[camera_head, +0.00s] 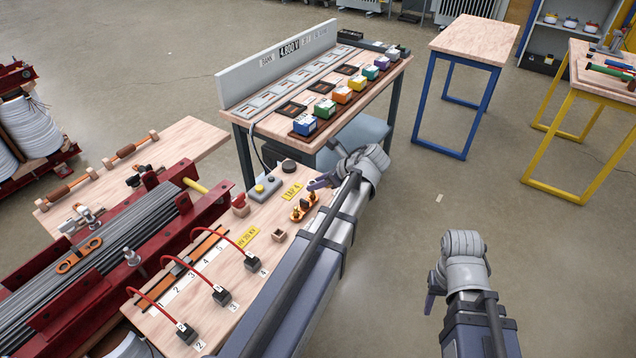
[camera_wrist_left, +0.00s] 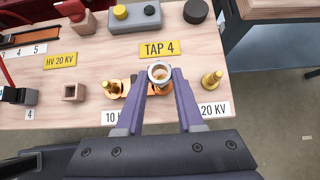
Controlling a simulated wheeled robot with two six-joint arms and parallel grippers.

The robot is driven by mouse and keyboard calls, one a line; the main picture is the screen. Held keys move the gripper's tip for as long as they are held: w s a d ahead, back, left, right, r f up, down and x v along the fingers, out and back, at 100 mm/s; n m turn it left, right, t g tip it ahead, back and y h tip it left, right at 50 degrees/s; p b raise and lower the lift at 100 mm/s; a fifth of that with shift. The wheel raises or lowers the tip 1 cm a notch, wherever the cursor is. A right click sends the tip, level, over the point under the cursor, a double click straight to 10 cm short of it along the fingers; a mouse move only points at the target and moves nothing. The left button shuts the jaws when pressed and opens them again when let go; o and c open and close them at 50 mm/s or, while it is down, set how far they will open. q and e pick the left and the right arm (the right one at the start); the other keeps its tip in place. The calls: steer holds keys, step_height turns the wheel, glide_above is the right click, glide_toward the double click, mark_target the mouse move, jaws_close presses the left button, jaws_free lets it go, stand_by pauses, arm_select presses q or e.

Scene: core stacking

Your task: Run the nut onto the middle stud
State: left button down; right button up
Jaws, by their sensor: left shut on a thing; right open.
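A silver ring-shaped nut (camera_wrist_left: 159,72) is between the fingertips of my left gripper (camera_wrist_left: 160,80) in the left wrist view. Copper colour shows inside its bore, and an orange base shows below it. The nut covers the middle stud, so I cannot tell whether it is around the stud or above it. The brass left stud (camera_wrist_left: 113,88) and right stud (camera_wrist_left: 212,80) stand bare on either side. In the head view my left gripper (camera_head: 319,184) is just above the stud row (camera_head: 303,207). My right gripper (camera_head: 431,293) is open over the floor, away from the bench.
A yellow TAP 4 label (camera_wrist_left: 160,48) lies behind the studs. A grey button box (camera_wrist_left: 136,15), a black round knob (camera_wrist_left: 195,11) and a small wooden square cup (camera_wrist_left: 74,92) are nearby. Red leads (camera_head: 223,238) run across the bench. Open floor lies right.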

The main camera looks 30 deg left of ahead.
arm_select(q)
steer(key=shift+f+b, duration=2.2)
steer(key=shift+c, duration=2.2)
jaws_free()
steer(key=shift+r, duration=0.1)
steer(key=shift+r, duration=0.1)
steer(key=p+v, duration=0.5)
steer(key=v, duration=0.2)
steer(key=shift+d+r+p, duration=0.2)
steer(key=shift+d+p, duration=0.1)
steer(key=shift+p, duration=0.05)
steer(key=shift+c, duration=0.6)
